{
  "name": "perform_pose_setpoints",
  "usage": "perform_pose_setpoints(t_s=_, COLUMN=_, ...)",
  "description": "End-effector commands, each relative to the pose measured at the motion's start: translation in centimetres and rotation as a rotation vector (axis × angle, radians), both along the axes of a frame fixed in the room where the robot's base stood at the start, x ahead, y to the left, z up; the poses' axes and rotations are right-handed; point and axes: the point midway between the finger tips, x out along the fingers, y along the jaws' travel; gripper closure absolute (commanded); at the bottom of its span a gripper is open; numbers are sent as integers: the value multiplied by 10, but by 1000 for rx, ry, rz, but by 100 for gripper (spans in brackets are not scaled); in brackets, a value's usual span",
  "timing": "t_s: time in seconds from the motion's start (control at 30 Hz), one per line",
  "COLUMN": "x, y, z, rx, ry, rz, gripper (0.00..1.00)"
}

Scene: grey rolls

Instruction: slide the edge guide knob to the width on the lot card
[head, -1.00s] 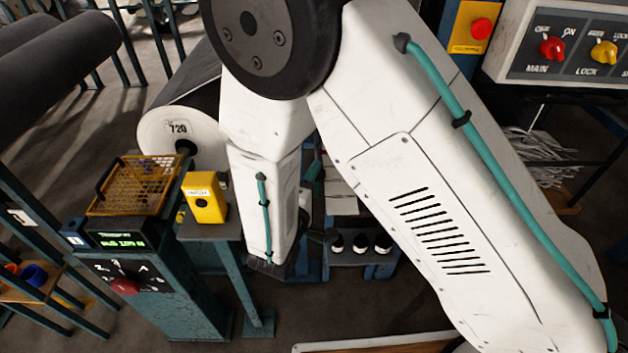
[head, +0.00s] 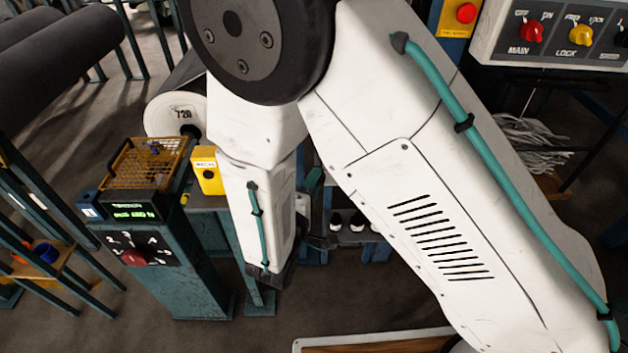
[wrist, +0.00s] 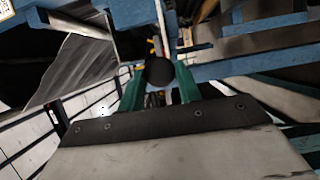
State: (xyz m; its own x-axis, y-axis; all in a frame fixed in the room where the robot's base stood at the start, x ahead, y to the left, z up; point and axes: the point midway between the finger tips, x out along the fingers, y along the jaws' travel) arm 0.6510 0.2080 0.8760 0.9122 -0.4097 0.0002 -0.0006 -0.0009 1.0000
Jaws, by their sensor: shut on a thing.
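In the wrist view my gripper (wrist: 160,92) has two green fingers, one on each side of a dark round knob (wrist: 159,72). It is shut on this knob, which lies in front of blue frame bars. A scale or pointer by the knob cannot be read. In the head view my white arm covers most of the knob's surroundings, and the knob does not show there.
A teal pedestal (head: 178,270) with a red selector knob and a lit green display stands at left, a wire basket (head: 148,163) on top. A yellow box (head: 207,172) stands beside it. A MAIN and LOCK switch panel (head: 556,35) is at upper right.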

Motion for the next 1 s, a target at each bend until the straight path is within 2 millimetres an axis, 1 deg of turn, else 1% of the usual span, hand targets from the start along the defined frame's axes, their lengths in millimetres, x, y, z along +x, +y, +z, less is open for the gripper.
perform_pose_setpoints(t_s=0.03, x=-1, y=-2, z=-1, rx=-2, ry=2, rz=-7, gripper=100)
perform_pose_setpoints(t_s=0.13, x=-1, y=-2, z=-1, rx=-3, ry=3, rz=-6, gripper=100)
perform_pose_setpoints(t_s=0.17, x=-1, y=-2, z=-1, rx=-3, ry=3, rz=-6, gripper=60)
perform_pose_setpoints(t_s=0.2, x=-1, y=-1, z=-1, rx=-3, ry=3, rz=-5, gripper=49)
perform_pose_setpoints(t_s=0.23, x=-1, y=-1, z=-1, rx=-2, ry=2, rz=-5, gripper=45)
perform_pose_setpoints(t_s=0.47, x=-1, y=0, z=0, rx=-3, ry=1, rz=-3, gripper=45)
perform_pose_setpoints(t_s=0.57, x=-4, y=2, z=0, rx=-2, ry=1, rz=-2, gripper=45)
perform_pose_setpoints(t_s=0.67, x=-14, y=7, z=0, rx=-2, ry=1, rz=0, gripper=45)
perform_pose_setpoints(t_s=0.9, x=-52, y=23, z=-1, rx=-3, ry=1, rz=-1, gripper=45)
perform_pose_setpoints(t_s=1.0, x=-63, y=27, z=-1, rx=-3, ry=1, rz=-3, gripper=45)
